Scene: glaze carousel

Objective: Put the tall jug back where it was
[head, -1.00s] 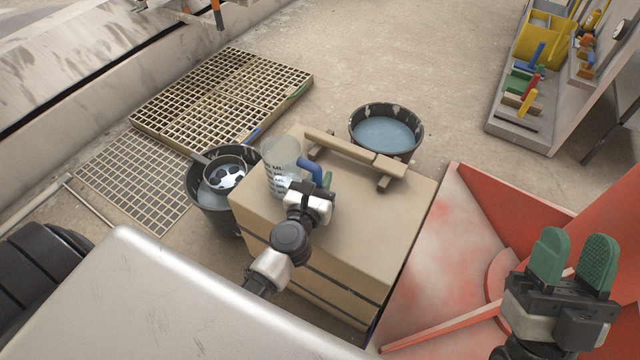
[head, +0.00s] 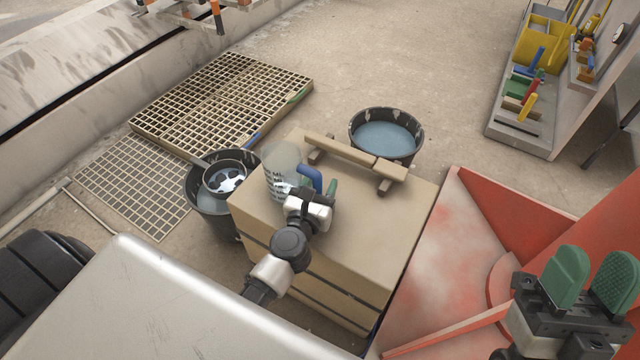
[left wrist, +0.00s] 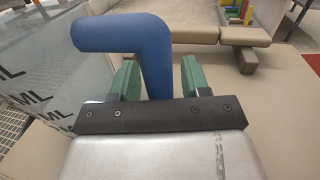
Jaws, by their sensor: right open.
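The tall jug (head: 279,165) is clear, with dark ML lettering and a blue handle (head: 311,176). It appears to stand upright on the left part of the tan box top. In the left wrist view its handle (left wrist: 154,65) rises between the green fingers of my left gripper (left wrist: 158,78). The fingers are apart, with a visible gap on the handle's right; contact on the left side cannot be told. In the head view my left gripper (head: 318,190) is at the handle, partly hidden by its own wrist. My right gripper (head: 590,280) is open and empty, far right.
The tan box (head: 365,230) carries a wooden bar rest (head: 350,154) along its back edge. A dark bucket of bluish liquid (head: 386,134) stands behind it. Another bucket (head: 208,198) with a pan-like scoop (head: 226,172) is at its left. A red sloped structure (head: 440,260) is at right.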

